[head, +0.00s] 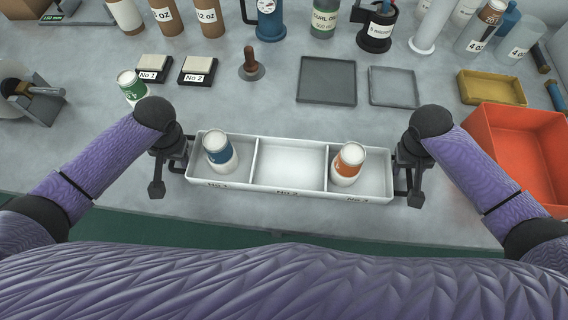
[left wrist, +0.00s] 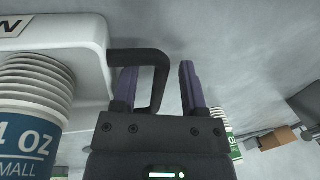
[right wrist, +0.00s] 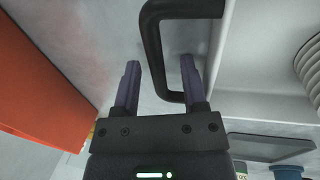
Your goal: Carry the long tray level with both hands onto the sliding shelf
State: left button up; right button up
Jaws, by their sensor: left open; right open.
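The long white tray (head: 290,166) rests on the bench in front of me. It has three compartments and a black handle at each end. A blue-banded cup stack (head: 220,153) stands in the left compartment, an orange-banded one (head: 347,165) in the right; the middle is empty. My left gripper (head: 163,178) is open at the left handle; in the left wrist view the handle (left wrist: 160,85) lies between the fingers. My right gripper (head: 413,185) is open at the right handle; in the right wrist view the handle (right wrist: 154,55) runs between the fingers. I cannot identify the sliding shelf.
An orange bin (head: 515,145) stands at the right, near my right arm. A green-banded cup (head: 131,88) stands beside my left wrist. Two flat grey trays (head: 326,80) (head: 393,86) and a yellow tray (head: 490,88) lie behind. Bottles and cups line the back.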

pick_arm(q)
grip_shut()
pick_arm(e)
grip_shut()
pick_arm(q)
jog(key=shift+r, duration=0.1)
pick_arm(e)
jog(key=shift+r, duration=0.1)
dwell(0.9)
